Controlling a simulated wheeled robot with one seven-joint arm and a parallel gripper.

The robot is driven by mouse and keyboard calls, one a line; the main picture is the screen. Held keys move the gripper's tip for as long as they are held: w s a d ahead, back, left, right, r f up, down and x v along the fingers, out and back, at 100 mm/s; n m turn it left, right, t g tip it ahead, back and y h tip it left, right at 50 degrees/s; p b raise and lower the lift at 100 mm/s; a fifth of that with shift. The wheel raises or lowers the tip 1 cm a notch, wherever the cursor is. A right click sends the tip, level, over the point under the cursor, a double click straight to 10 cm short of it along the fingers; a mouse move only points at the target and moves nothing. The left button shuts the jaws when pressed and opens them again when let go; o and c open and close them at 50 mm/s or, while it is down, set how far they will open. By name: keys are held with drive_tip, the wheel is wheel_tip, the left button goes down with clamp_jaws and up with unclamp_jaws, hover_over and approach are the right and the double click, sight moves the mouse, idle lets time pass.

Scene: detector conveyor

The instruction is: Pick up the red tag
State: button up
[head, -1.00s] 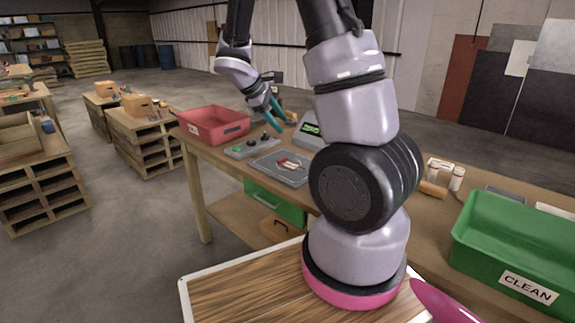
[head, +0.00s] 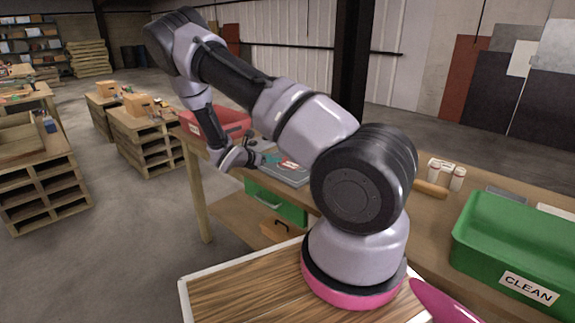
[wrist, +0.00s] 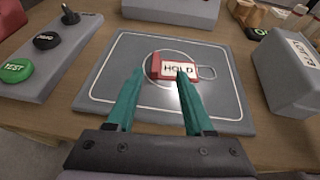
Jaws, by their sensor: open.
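The red tag (wrist: 161,67) lies on the grey pad (wrist: 220,107) in the wrist view. It has a white label reading HOLD and a wire loop at its right end. My gripper (wrist: 160,75) is open and empty, its two teal fingers pointing toward the tag from the near side. The right fingertip overlaps the label in the picture; I cannot tell whether it touches. In the head view the tag (head: 289,164) shows as a small red and white patch on the pad, beside my gripper (head: 268,160).
A control box with a green TEST button (wrist: 16,70), a black button and a lever stands left of the pad. A grey device (wrist: 288,75) stands at the right. In the head view, a red bin (head: 222,122) is behind my arm and a green CLEAN bin (head: 510,235) at the right.

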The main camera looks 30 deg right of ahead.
sight(289, 165)
drive_tip(key=x, duration=0.7)
drive_tip(key=shift+w+a+f, duration=0.2)
drive_tip(key=shift+w+f, duration=0.15)
clamp_jaws()
